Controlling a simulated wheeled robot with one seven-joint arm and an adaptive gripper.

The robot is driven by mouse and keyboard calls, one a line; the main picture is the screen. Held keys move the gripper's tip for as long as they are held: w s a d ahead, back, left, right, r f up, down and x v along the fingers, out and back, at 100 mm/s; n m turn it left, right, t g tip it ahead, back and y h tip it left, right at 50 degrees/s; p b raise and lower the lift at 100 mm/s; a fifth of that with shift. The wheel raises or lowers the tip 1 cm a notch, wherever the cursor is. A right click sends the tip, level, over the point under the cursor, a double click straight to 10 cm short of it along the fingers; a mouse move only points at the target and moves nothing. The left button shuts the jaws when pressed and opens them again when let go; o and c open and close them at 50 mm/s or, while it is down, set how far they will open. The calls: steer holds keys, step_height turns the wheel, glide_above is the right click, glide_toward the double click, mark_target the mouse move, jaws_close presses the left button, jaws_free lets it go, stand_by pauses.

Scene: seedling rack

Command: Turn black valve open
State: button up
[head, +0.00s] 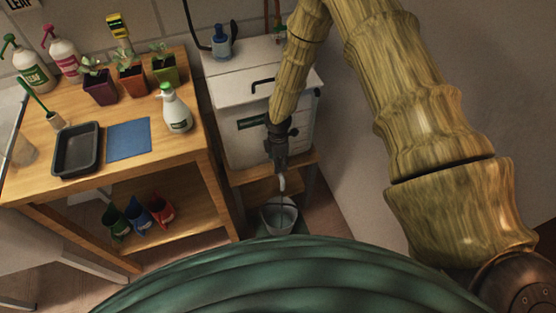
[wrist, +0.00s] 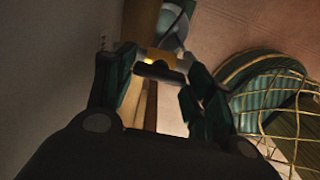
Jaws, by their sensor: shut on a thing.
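The white tank (head: 230,140) stands on a low wooden stand at the back. My gripper (head: 280,160) points down in front of it and hides the valve in the head view. A pale curved spout (head: 282,184) shows just below the gripper. In the wrist view, the black valve (wrist: 158,71) is a short dark bar with a yellowish part behind it. It sits between the fingers of my gripper (wrist: 160,80), which are shut on it. How far the valve is turned I cannot tell. A grey bucket (head: 279,217) stands below the spout.
A wooden bench (head: 196,158) at left holds several potted seedlings, a spray bottle (head: 175,108), a black tray (head: 77,150) and a blue mat (head: 129,139). Coloured cups stand on its lower shelf. A wall is close at right.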

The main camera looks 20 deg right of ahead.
steer(key=shift+d, duration=0.1)
stand_by(0.3)
steer(key=o, duration=1)
step_height(320, 180, up, 12)
stand_by(0.3)
stand_by(0.4)
